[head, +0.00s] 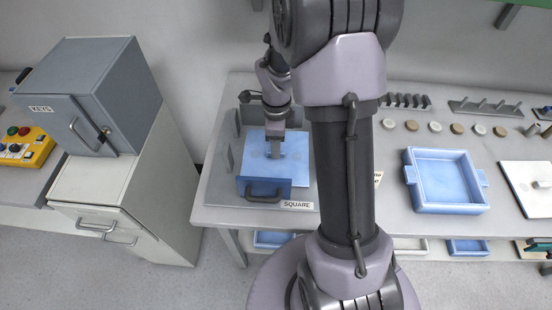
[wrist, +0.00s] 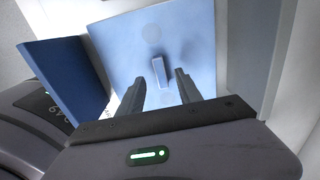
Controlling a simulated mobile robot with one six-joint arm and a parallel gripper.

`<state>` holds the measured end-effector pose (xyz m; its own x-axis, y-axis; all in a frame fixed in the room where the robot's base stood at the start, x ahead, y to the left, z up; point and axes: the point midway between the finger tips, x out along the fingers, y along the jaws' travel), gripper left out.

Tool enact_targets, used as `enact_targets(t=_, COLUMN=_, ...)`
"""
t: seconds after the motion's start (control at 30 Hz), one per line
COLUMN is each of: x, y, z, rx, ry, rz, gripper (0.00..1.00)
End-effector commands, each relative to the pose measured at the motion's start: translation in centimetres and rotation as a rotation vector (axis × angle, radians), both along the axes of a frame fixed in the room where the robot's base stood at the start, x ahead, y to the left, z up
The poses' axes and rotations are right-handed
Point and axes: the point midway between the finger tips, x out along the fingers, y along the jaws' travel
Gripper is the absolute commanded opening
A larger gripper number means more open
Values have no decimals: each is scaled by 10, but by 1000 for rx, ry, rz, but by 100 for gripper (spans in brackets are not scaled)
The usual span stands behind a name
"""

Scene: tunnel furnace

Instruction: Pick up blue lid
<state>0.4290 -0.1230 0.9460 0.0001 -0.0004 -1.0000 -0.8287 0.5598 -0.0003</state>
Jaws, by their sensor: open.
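The blue lid (head: 255,170) is a light blue square plate lying flat on the left part of the table in the head view. It also shows in the wrist view (wrist: 190,40), with a small upright block-shaped handle (wrist: 160,72) near its middle. My gripper (head: 275,152) is above the lid, close to the handle. In the wrist view the fingers of my gripper (wrist: 157,85) are apart, and the handle shows beyond and between them. Nothing is held. Part of the lid is hidden by my arm.
A dark blue upright panel with a handle (head: 264,190) stands at the lid's front edge, above a "SQUARE" label (head: 297,205). Grey upright plates (head: 226,158) border its left. A blue tray (head: 447,182) and a white lid (head: 530,188) lie right. A grey cabinet (head: 92,95) stands left.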

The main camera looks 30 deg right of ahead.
Motion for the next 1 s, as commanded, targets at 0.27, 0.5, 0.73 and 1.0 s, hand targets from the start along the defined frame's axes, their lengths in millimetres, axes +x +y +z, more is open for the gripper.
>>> enact_targets(t=0.27, x=0, y=0, z=-25, rx=1, ry=-1, rz=0, gripper=42)
enact_targets(t=0.5, x=0, y=0, z=-25, rx=0, ry=0, rz=0, gripper=3)
enact_targets(t=0.73, x=0, y=0, z=-25, rx=0, ry=0, rz=0, gripper=0)
enact_targets(t=1.0, x=0, y=0, z=-25, rx=0, ry=0, rz=0, gripper=0)
